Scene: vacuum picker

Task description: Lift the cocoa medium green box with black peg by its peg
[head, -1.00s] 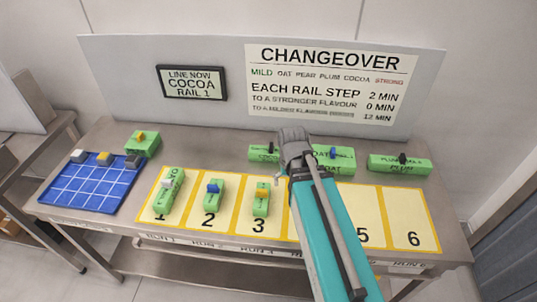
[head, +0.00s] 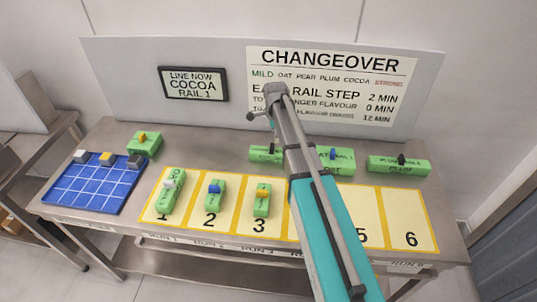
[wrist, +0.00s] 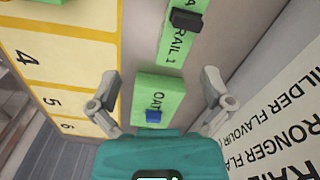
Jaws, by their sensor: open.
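A green box with a black peg (head: 265,154) stands at the back of the table, left of the oat box. My arm partly covers it in the head view, and only the start of its label shows. In the wrist view it lies at the top edge (wrist: 177,42), cut off, with "RAIL 1" and an "A" readable. My gripper (wrist: 162,92) is open and empty. Its fingers are spread on both sides of the green oat box with blue peg (wrist: 157,98), seen from above in the wrist view. The target's black peg is beyond the fingers, toward the top of that view.
A green plum box with black peg (head: 399,165) stands at the back right. Green boxes stand on yellow pads 1, 2 and 3. A blue gridded tray (head: 80,190) is at left, with another green box (head: 145,144) behind it. A sign panel (head: 200,110) rises behind the table.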

